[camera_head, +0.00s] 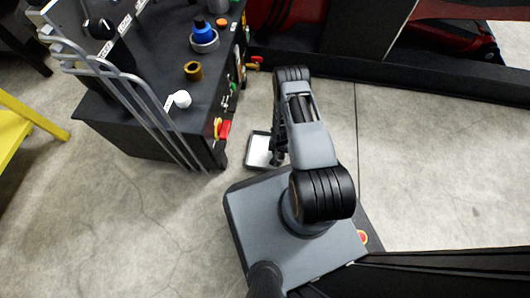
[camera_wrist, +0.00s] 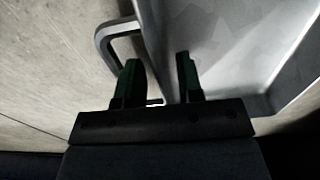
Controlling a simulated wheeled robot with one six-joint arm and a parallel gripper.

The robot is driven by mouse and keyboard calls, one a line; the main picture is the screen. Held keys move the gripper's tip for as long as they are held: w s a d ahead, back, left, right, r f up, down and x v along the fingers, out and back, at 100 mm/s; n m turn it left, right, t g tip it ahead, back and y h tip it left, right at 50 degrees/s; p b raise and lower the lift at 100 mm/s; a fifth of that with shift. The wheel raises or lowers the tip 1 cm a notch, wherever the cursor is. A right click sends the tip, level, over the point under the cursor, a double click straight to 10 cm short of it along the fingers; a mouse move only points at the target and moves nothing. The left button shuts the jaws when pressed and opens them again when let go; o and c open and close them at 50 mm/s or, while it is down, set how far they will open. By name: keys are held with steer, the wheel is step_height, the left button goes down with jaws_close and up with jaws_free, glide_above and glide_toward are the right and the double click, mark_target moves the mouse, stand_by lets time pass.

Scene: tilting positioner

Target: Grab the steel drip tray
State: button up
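The steel drip tray (camera_head: 258,150) is a shallow, pale metal tray on the floor beside the dark cabinet in the head view. In the wrist view the tray (camera_wrist: 230,45) fills the upper right, with its bent bar handle (camera_wrist: 103,36) out to the left of its side wall. My gripper (camera_wrist: 158,60) is open at the tray's edge. One dark green finger shows on the handle side and the other over the tray's inside, with the side wall between them. I cannot tell whether either finger touches it. In the head view my arm partly covers the tray and hides the fingertips.
A dark cabinet (camera_head: 150,135) stands close left of the tray, with grey bent rods (camera_head: 150,110) along its front and red and yellow fittings (camera_head: 222,128) on its side. A yellow frame (camera_head: 15,125) is far left. Concrete floor (camera_head: 420,170) is clear to the right.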

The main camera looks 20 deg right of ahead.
steer(key=shift+f, duration=0.1)
jaws_close()
stand_by(0.6)
